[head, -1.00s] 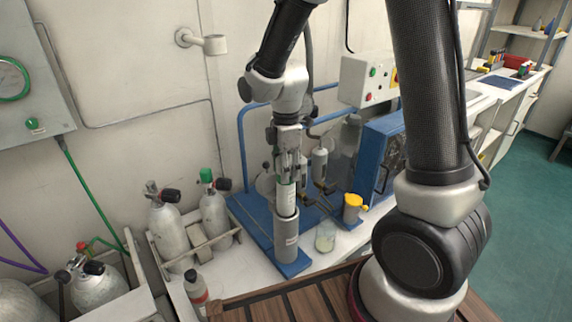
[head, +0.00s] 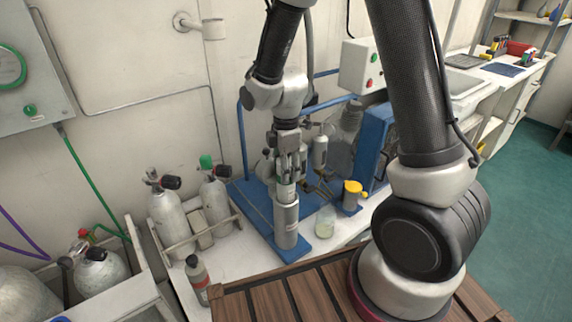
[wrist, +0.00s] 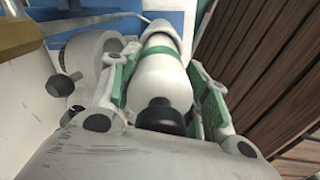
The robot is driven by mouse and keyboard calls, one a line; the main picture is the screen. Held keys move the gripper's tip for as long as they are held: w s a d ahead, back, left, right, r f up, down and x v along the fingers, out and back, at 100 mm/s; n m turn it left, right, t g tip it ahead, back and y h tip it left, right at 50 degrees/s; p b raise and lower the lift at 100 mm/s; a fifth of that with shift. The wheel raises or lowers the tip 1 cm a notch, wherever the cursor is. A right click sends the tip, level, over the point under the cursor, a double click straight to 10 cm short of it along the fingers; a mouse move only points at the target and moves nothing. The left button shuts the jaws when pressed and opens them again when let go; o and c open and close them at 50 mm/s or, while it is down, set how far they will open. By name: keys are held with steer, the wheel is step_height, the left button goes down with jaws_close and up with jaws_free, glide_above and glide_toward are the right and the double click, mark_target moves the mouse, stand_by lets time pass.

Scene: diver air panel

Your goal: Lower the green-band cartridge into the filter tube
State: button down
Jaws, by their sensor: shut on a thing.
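The green-band cartridge (head: 286,192) is a pale cylinder held upright in my gripper (head: 289,178). Its lower end is inside the mouth of the grey filter tube (head: 286,226), which stands on the blue base. In the wrist view the white cartridge (wrist: 158,78) shows its green band and a dark end cap close to the camera. My gripper (wrist: 160,62) has a finger on each side of it and is shut on it. The cartridge's lower part is hidden inside the tube.
A clear cup with pale liquid (head: 325,222) stands just right of the tube, with a yellow-topped container (head: 352,193) beyond it. Grey cylinders (head: 215,200) stand in a rack to the left. A small bottle (head: 197,276) stands at the front left.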

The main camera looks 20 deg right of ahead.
mark_target(286, 192)
steer(key=shift+f, duration=1.4)
steer(key=shift+f, duration=3.05)
steer(key=c, duration=0.6)
jaws_free()
steer(key=shift+f, duration=0.2)
steer(key=shift+c, duration=0.2)
steer(key=shift+r, duration=0.1)
step_height(286, 192, up, 12)
steer(key=shift+f, duration=0.1)
